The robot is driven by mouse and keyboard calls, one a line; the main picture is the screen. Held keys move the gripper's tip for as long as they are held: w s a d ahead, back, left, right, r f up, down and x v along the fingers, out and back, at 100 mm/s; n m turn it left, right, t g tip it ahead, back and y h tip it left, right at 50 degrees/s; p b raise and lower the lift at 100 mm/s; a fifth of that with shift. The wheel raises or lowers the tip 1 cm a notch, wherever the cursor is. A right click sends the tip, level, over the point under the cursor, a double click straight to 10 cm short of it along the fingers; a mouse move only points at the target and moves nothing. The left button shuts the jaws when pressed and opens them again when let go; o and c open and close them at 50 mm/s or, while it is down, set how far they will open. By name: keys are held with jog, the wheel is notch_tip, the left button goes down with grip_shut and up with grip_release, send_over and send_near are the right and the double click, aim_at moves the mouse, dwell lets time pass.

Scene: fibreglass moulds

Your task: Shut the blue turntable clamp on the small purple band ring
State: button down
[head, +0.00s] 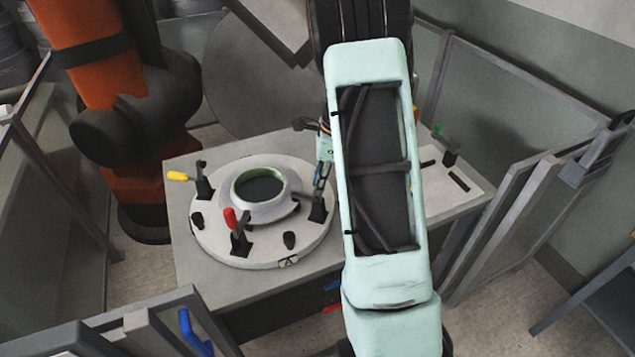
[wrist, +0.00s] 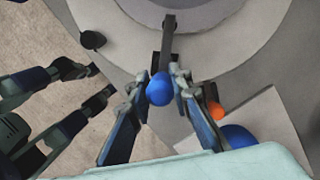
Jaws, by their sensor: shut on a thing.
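The ring (head: 262,208), pale grey-purple outside with a green inner wall, sits on the round white turntable (head: 215,250) in the head view. My gripper (head: 319,190) is at the turntable's right edge, partly hidden by my arm. In the wrist view, my gripper (wrist: 161,95) is shut on the blue knob (wrist: 159,89) of the blue clamp. The clamp's dark arm (wrist: 168,38) points from the knob toward the ring. The clamp's black base (head: 318,211) shows below my gripper in the head view. I cannot tell whether its arm touches the ring.
A yellow-handled clamp (head: 178,176) and a red-handled clamp (head: 230,218) stand on the turntable. A green-handled clamp (head: 438,130) stands on the table's right side. An orange robot arm (head: 75,45) stands at left. Grey-framed panels (head: 510,115) enclose the area.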

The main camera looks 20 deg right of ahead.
jog(key=c, duration=1.7)
grip_release()
jog(key=shift+c, duration=0.2)
notch_tip(320, 180, up, 12)
jog(key=d, duration=0.2)
jog(key=shift+s, duration=0.45)
jog(key=shift+f, duration=0.1)
